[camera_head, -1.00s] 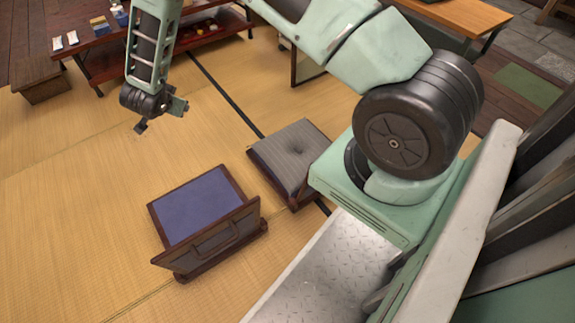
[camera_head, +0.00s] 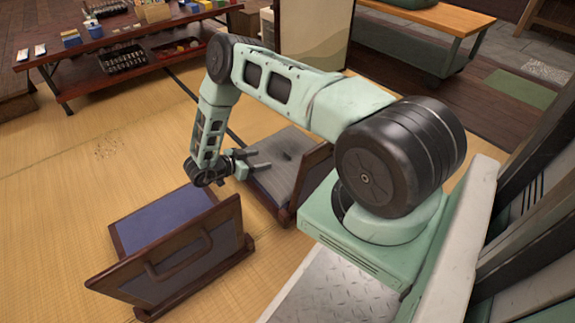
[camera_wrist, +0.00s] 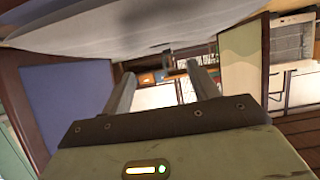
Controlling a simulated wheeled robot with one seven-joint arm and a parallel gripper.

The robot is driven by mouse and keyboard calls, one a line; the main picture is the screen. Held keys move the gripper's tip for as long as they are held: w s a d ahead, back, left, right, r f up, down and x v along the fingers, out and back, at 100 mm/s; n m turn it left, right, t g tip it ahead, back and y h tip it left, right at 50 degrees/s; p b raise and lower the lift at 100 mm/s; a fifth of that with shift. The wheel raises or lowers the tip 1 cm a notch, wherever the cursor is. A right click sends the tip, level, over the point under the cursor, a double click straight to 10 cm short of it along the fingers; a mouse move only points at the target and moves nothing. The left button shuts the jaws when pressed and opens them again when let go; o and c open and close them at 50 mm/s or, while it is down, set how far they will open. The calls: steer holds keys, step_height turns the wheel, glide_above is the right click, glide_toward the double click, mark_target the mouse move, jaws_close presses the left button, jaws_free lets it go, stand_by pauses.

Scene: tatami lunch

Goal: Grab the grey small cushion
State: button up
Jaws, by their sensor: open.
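The grey cushion (camera_head: 285,150), with stripes and a dimple in its middle, lies on the seat of a dark wooden floor chair (camera_head: 318,168). My gripper (camera_head: 261,160) is at the cushion's left side in the head view, jaws apart and pointing right towards it. The gripper partly covers the cushion's left part, and I cannot tell whether it touches. In the wrist view the two fingers of my gripper (camera_wrist: 162,72) are spread with nothing held between them. A pale surface fills the top of that view; I cannot tell if it is the cushion.
A second floor chair (camera_head: 200,262) with a blue seat (camera_head: 165,215) stands in front left, its back upright. A low table (camera_head: 110,42) with baskets and small boxes is at the back left. A screen panel (camera_head: 315,35) and a bench (camera_head: 450,22) stand behind. Open tatami lies left.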

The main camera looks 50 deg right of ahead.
steer(key=b, duration=0.3)
glide_toward(287, 155)
steer(key=x, duration=0.3)
steer(key=shift+w+f, duration=0.1)
steer(key=shift+w, duration=0.15)
steer(key=b+x, duration=0.4)
steer(key=shift+s+a+f, duration=0.1)
steer(key=shift+a+f, duration=0.05)
steer(key=shift+s+d+b, duration=0.15)
steer(key=shift+d+b, duration=0.3)
steer(key=shift+d, duration=0.2)
steer(key=c, duration=1.3)
